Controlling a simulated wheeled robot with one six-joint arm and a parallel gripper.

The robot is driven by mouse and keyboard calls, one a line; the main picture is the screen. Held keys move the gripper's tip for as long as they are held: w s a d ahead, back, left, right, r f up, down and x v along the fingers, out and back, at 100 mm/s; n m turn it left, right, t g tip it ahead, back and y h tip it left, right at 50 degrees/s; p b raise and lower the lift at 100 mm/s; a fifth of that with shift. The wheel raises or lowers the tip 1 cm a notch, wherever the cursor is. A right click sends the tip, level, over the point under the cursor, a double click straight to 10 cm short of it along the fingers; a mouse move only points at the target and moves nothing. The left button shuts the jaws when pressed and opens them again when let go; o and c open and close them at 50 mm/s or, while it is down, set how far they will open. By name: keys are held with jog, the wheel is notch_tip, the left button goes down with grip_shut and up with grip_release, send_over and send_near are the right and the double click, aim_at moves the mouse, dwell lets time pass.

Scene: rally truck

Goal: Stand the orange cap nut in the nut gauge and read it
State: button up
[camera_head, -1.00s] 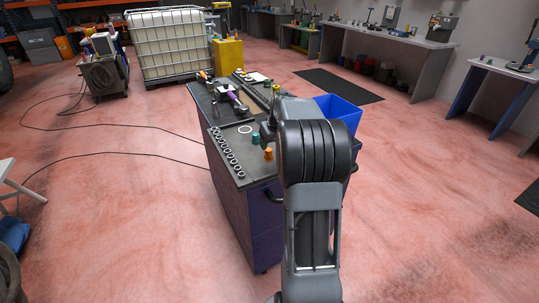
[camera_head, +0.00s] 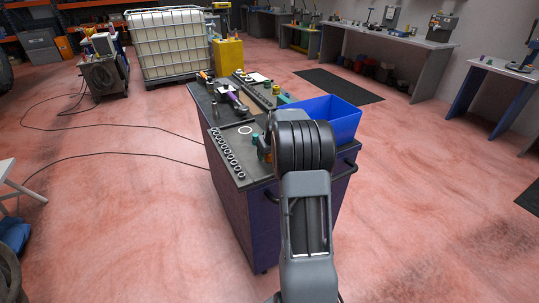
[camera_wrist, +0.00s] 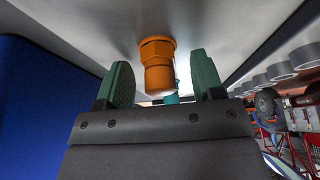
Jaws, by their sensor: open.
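The orange cap nut (camera_wrist: 157,62) stands on the cart top, which appears inverted at the top of the wrist view. My gripper (camera_wrist: 162,68) is open, with its two green fingers on either side of the nut's line. The nut shows between the fingertips, with a visible gap on each side. A teal piece (camera_wrist: 172,98) stands behind it. In the head view my arm hides nearly all of the nut and the gripper; the teal piece (camera_head: 256,139) shows beside the arm. I cannot tell which item is the nut gauge.
The cart top (camera_head: 232,117) holds a row of grey sockets (camera_head: 228,155) along its left edge, a white ring (camera_head: 245,129) and several tools farther back. A blue bin (camera_head: 338,115) sits at its right side. The sockets also show in the wrist view (camera_wrist: 283,70).

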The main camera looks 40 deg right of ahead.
jog(key=shift+c, duration=0.4)
jog(key=c, duration=0.9)
jog(key=shift+c, duration=0.7)
jog(key=shift+r, duration=0.15)
